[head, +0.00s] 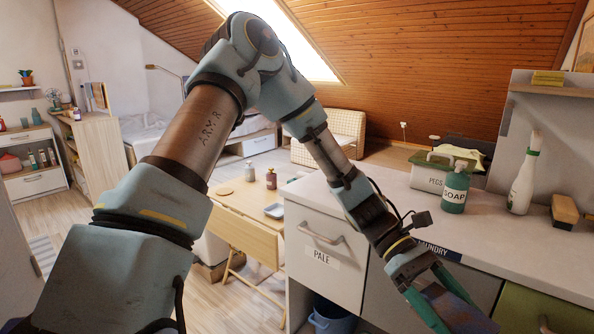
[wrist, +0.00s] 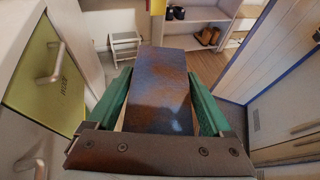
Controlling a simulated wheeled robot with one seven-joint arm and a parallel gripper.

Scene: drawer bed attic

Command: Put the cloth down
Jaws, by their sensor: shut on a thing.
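My gripper (head: 452,305) is at the lower right of the head view, in front of the counter's front edge. Its green fingers are shut on a flat, dark piece with blue-grey and rust-brown patches, which I take to be the cloth (head: 463,315). In the wrist view the cloth (wrist: 160,90) fills the space between the fingers and extends away from the palm. It looks smooth and flat. Its lower end is cut off in the head view.
The counter (head: 400,205) holds a green soap bottle (head: 455,190), a white spray bottle (head: 524,175), a brush (head: 564,210) and a PEGS box (head: 428,178). Below are a PALE drawer (head: 322,250) and a green drawer (wrist: 45,75). A blue bucket (head: 330,318) stands under the PALE drawer.

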